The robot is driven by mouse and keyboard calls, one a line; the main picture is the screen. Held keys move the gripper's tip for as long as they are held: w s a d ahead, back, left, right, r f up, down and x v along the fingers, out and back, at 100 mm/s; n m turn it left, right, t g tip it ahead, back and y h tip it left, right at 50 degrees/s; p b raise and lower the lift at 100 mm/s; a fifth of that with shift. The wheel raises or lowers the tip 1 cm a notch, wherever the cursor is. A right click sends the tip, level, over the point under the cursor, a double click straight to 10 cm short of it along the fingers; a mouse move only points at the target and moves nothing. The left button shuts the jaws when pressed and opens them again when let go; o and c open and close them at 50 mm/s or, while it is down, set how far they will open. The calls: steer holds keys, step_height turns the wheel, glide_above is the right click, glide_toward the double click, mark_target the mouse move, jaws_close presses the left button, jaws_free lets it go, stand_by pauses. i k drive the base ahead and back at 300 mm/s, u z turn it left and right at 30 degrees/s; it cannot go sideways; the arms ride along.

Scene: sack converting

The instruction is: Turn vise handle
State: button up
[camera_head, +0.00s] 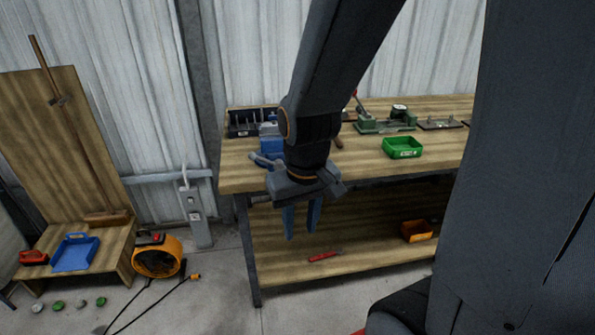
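A blue vise (270,137) stands at the left front corner of the wooden workbench (238,170), partly hidden behind my arm. A grey-blue part sticks out to the left at its lower front. I cannot tell whether this is the vise handle, as my wrist covers much of that area. My gripper (301,220) points down in front of the bench's front edge, to the lower right of the vise in the picture. Its two blue fingers are apart with nothing between them.
On the bench are a black rack (246,122), a green bin (402,147) and a green fixture (385,126). The lower shelf holds a red tool (325,256) and an orange bin (416,231). An orange blower (158,255) with a cable stands on the floor at left.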

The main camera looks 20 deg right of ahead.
mark_target(278, 165)
steer(key=z, duration=0.95)
steer(key=i, duration=0.65)
steer(key=z, duration=0.65)
steer(key=k, duration=1.05)
steer(key=u, duration=1.75)
